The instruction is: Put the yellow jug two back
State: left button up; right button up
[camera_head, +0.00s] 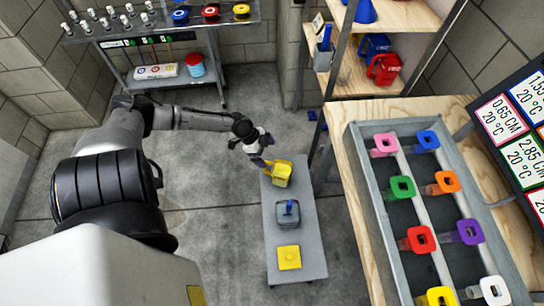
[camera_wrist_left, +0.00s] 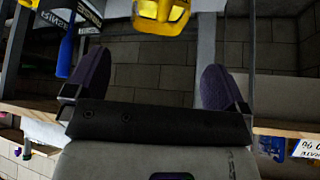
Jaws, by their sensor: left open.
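A yellow jug (camera_head: 282,177) stands at the far end of a narrow grey bench (camera_head: 275,235). My left gripper (camera_head: 260,158) is open and empty, just to the left of the jug's top. In the left wrist view, part of the yellow jug (camera_wrist_left: 163,14) shows at the top edge, beyond the gap between the dark finger pads of my left gripper (camera_wrist_left: 157,82). The jug is not between the pads there. My right gripper is not in view.
The bench also bears a grey container (camera_head: 287,215) with a blue part and a flat yellow square (camera_head: 289,258). A wooden shelf holds a blue jug (camera_head: 373,45) and a red jug (camera_head: 384,69). A table with a tray (camera_head: 375,215) of coloured pieces stands right. Floor left of the bench is clear.

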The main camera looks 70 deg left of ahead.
pick_arm(q)
jog(key=s+d+r+g, duration=0.1)
jog(key=s+d, duration=0.4)
jog(key=d, duration=0.7)
jog(key=s+d+r+g, duration=0.15)
jog(key=s+d, duration=0.35)
jog(key=d, duration=0.7)
jog(key=s+d+r+n+t+y, duration=0.1)
jog(key=s+d+r+n+y, duration=0.1)
jog(key=r+n, duration=0.4)
notch_tip(320, 180, up, 3)
jog(key=shift+d+f+y+p, duration=0.1)
jog(key=shift+d+y+p, duration=0.45)
jog(key=shift+y, duration=0.55)
jog(key=shift+s+d, duration=0.15)
